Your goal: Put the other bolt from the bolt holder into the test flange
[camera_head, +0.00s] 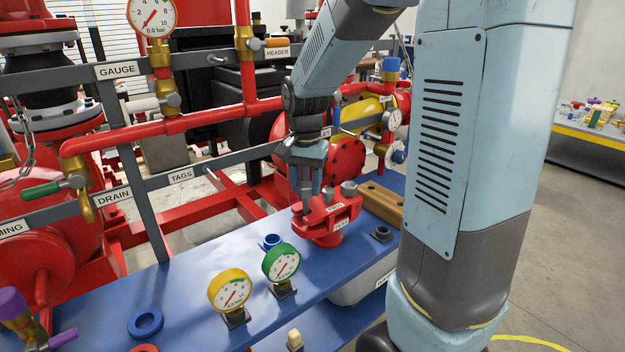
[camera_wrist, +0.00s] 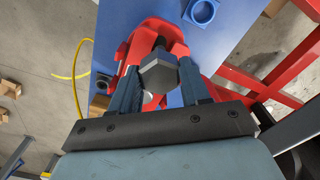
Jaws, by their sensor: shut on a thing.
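The red test flange (camera_head: 330,222) stands on the blue bench, with labels on its front. My gripper (camera_head: 305,196) points down over the flange's left side. In the wrist view my gripper (camera_wrist: 158,85) is shut on a grey hex-headed bolt (camera_wrist: 158,74), with a finger on either side of its head. The red flange (camera_wrist: 172,32) lies right behind the bolt. I cannot tell how deep the bolt sits in it. Another grey bolt head (camera_head: 349,188) shows at the flange's right side. The wooden bolt holder (camera_head: 382,205) is right of the flange, with no bolt visible in it.
A green gauge (camera_head: 281,263) and a yellow gauge (camera_head: 230,291) stand in front of the flange. A blue ring part (camera_head: 271,242) is left of it, and a dark fitting (camera_head: 381,233) right of it. Red pipes and grey rails run behind the bench.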

